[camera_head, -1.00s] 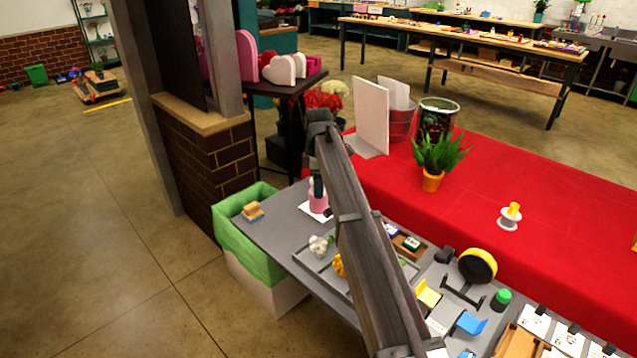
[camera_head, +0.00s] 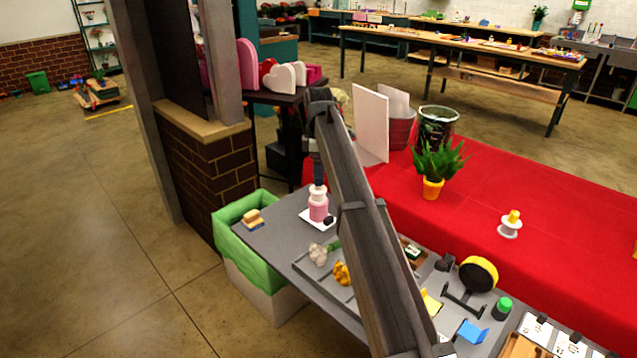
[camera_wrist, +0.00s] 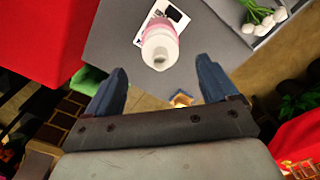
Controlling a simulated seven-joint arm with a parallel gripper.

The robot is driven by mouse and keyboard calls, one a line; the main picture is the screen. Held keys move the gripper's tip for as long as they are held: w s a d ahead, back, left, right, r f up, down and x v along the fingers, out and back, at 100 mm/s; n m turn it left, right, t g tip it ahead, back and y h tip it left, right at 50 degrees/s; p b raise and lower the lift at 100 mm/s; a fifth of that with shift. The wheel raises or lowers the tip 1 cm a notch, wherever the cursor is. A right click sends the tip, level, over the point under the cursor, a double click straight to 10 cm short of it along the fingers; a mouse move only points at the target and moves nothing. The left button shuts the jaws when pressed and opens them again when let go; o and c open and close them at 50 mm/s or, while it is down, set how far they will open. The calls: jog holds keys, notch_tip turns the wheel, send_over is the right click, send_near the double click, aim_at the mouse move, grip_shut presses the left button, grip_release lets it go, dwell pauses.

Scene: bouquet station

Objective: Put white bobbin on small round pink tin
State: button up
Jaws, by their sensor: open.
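The white bobbin (camera_head: 318,191) stands upright on the small round pink tin (camera_head: 319,210) at the far end of the grey table. In the wrist view the bobbin (camera_wrist: 160,48) is seen from above, with the pink tin (camera_wrist: 156,23) partly showing behind it. My gripper (camera_wrist: 162,70) is open and empty, its fingers apart from the bobbin. In the head view my gripper (camera_head: 319,172) is just above the bobbin, partly hidden by my arm.
A white card (camera_head: 308,221) lies under the tin. A green-lined bin (camera_head: 237,245) stands left, with a tan and blue block (camera_head: 252,218) near its edge. A tray with white and yellow flowers (camera_head: 341,273) is nearer. A red-covered table (camera_head: 560,230) is right.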

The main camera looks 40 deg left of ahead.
jog(key=shift+r, duration=2.2)
